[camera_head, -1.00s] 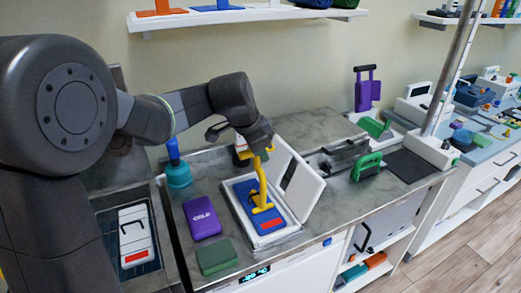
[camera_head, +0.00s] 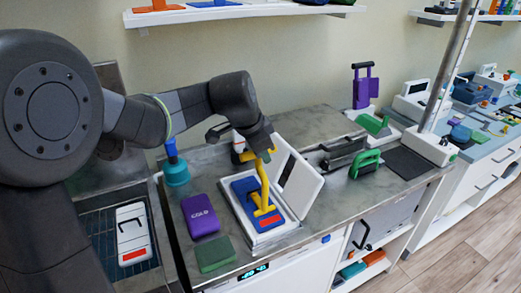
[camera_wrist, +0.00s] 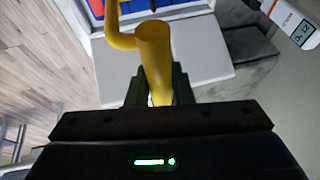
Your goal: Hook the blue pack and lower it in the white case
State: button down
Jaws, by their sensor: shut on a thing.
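My gripper (camera_wrist: 158,92) is shut on the upper end of a yellow hook (camera_wrist: 153,45). In the head view the yellow hook (camera_head: 262,185) hangs down from my gripper (camera_head: 262,148), its lower end at the blue pack. The blue pack (camera_head: 243,189) with a red label lies within the open white case (camera_head: 228,188) on the counter. The case's lid (camera_head: 301,189) stands up on the right side. A part of the blue pack (camera_wrist: 97,8) shows at the top of the wrist view. I cannot tell whether the hook still bears the pack.
A purple cold pack (camera_head: 201,215) and a green block (camera_head: 215,254) lie left of the case. A teal bottle (camera_head: 176,170) stands behind them. A green-handled device (camera_head: 366,163) is to the right. A white item (camera_head: 131,233) lies in the sink at left.

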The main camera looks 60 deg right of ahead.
jog(key=shift+s+a+b, duration=0.25)
jog(key=shift+s+a, duration=0.55)
jog(key=shift+s, duration=0.25)
jog(key=shift+s+a+b, duration=0.25)
jog(key=shift+s+a, duration=0.55)
jog(key=shift+s, duration=0.25)
notch_tip(320, 180, up, 11)
jog(key=p, duration=0.8)
